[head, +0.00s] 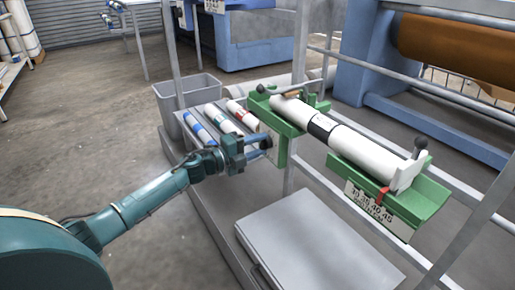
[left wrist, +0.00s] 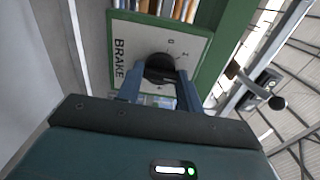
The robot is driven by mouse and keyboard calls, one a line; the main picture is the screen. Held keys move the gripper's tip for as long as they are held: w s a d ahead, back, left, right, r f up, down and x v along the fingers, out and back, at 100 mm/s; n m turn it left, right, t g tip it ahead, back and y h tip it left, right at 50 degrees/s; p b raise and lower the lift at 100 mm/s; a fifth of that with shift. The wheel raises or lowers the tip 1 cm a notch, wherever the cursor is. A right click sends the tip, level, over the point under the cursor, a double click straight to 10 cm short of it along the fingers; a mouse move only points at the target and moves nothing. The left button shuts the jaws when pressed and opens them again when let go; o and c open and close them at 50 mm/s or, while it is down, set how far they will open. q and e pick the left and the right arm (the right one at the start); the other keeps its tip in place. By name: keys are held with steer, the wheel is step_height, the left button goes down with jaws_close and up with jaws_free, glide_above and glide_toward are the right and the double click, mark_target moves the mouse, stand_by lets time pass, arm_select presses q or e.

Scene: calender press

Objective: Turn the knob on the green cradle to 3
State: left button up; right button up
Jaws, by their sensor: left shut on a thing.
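The green cradle (head: 283,122) stands on the grey frame and bears a white roll (head: 365,152) with a black band. My left gripper (head: 266,144) is at the cradle's near left end, in front of its panel. In the left wrist view the pale panel (left wrist: 130,32) is lettered BRAKE, with a black round knob (left wrist: 159,66) and small dial marks beside it. The two blue fingers of my left gripper (left wrist: 158,82) are shut on the knob from either side. The marks are too small to read surely, and the knob's pointer is not clear. My right gripper is in neither view.
Several rolls (head: 217,118) lie left of the cradle, by a grey bin (head: 186,92). A flat grey box (head: 315,248) lies below the cradle. A second green support (head: 432,197) has a numbered plate and red marker. Frame rails (head: 460,235) run at the right.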

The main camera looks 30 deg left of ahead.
arm_select(q)
steer(key=shift+f+m, duration=0.15)
steer(key=shift+m, duration=0.35)
steer(key=m+b, duration=0.1)
steer(key=m, duration=0.1)
steer(key=shift+m, duration=0.3)
steer(key=shift+m+b, duration=1.05)
steer(key=shift+m, duration=0.75)
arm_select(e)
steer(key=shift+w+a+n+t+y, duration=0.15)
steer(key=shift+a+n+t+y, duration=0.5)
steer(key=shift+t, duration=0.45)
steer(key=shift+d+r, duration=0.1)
arm_select(q)
steer(key=o, duration=1)
steer(key=v, duration=1.3)
steer(key=shift+p, duration=0.45)
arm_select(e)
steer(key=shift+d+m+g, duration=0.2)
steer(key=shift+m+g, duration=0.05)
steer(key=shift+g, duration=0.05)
